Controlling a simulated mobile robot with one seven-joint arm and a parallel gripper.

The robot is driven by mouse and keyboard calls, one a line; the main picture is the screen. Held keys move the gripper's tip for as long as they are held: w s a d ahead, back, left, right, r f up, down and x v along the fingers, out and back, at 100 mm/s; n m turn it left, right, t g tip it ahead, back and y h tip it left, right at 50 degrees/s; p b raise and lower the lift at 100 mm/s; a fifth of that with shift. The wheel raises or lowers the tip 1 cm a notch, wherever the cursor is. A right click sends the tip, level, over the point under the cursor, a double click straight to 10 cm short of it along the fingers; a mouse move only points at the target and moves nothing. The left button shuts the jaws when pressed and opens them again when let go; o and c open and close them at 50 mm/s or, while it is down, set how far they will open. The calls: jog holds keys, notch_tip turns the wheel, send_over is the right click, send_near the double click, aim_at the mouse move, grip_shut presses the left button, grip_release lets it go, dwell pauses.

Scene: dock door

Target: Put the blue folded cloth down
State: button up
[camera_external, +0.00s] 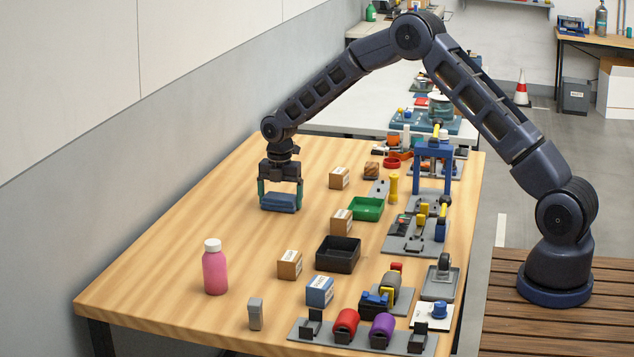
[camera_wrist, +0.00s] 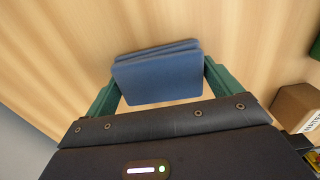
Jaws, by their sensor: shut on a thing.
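The blue folded cloth (camera_external: 279,203) is between the green fingers of my gripper (camera_external: 280,197) over the left part of the wooden table (camera_external: 200,255). My gripper is shut on it. In the wrist view the cloth (camera_wrist: 158,75) shows as a flat folded stack, with a green finger of my gripper (camera_wrist: 160,88) at each side. The cloth is at or close to the table surface; I cannot tell if it touches.
Bare wood surrounds the cloth to the left and front. A cardboard box (camera_external: 339,178) and a green tray (camera_external: 366,208) stand to its right. A pink bottle (camera_external: 215,270) stands toward the front left, and a black tray (camera_external: 338,254) at the front right.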

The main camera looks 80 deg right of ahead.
jog(key=shift+f, duration=0.1)
jog(key=o, duration=0.7)
